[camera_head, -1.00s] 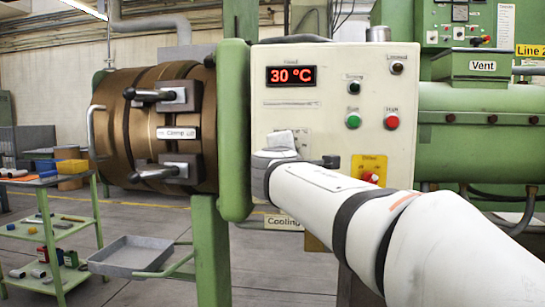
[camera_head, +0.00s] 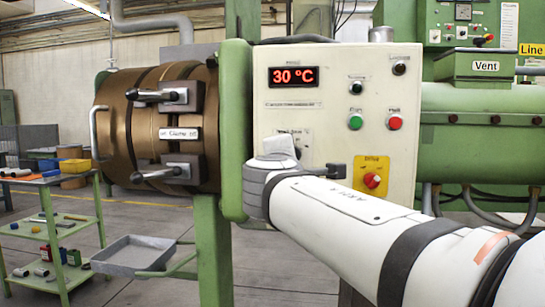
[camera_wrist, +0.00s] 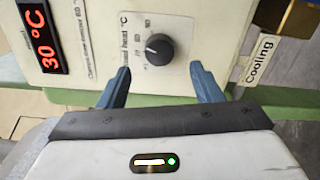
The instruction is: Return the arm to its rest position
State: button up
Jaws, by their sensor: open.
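My gripper (camera_wrist: 160,82) shows in the wrist view as two blue-grey fingers, spread apart with nothing between them. They point toward a cream control panel, with a black knob (camera_wrist: 160,49) on its face between and beyond the fingertips. In the camera_head view my white arm reaches from the lower right up to the panel (camera_head: 335,118). Its wrist end is in front of the panel's lower left part and covers some of it. The fingers are hidden or cannot be made out there.
The panel carries a 30 °C display (camera_head: 294,76), green button (camera_head: 355,122), red button (camera_head: 394,122) and red switch on a yellow plate (camera_head: 371,176). A bronze barrel with clamp handles (camera_head: 160,95), a grey tray (camera_head: 133,255) and a green cart (camera_head: 50,232) stand left.

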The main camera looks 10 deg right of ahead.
jog(key=shift+v, duration=0.9)
